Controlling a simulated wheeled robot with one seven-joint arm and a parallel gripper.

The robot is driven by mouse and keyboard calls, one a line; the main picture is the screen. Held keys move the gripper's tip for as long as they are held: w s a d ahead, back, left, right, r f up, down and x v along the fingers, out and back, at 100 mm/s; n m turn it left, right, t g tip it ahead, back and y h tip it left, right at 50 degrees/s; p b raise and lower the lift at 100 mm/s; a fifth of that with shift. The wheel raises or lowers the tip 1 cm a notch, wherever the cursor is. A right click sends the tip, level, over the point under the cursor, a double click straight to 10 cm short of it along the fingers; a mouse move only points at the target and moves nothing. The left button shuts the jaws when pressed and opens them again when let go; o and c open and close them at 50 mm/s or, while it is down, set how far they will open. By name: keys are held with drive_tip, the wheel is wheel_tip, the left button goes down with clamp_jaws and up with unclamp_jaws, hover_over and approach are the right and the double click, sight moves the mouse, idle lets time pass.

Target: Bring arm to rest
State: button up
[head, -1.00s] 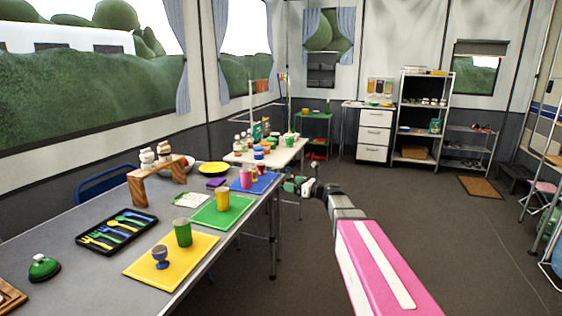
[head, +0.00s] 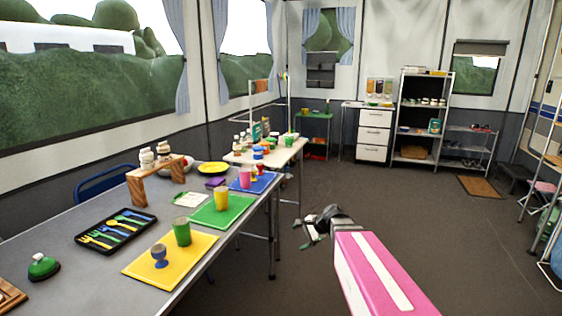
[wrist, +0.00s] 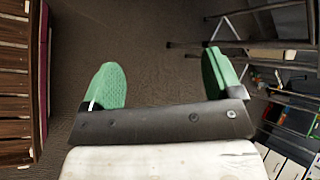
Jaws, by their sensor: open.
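My arm, with a pink and white cover, reaches forward from the bottom of the head view, right of the long grey table (head: 60,222). My gripper (head: 306,232) is at the arm's far end, over the bare floor beside the table. In the wrist view my gripper (wrist: 160,85) shows two green pads spread wide apart. It is open, and only dark floor shows between the pads. Nothing is held.
The grey table carries yellow, green and blue mats, cups and a cutlery tray (head: 115,230). A smaller table (head: 290,152) with bottles stands beyond it. Shelves (head: 418,115) and drawers (head: 374,135) line the back wall. The floor (head: 455,240) to the right is clear.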

drive_tip(key=s+d+f+n+g+h, duration=0.3)
drive_tip(key=s+d+f+n+h, duration=0.5)
drive_tip(key=s, duration=0.5)
drive_tip(key=d+n, duration=0.2)
drive_tip(key=n, duration=0.1)
drive_tip(key=shift+s+d, duration=0.3)
drive_tip(key=shift+d, duration=0.05)
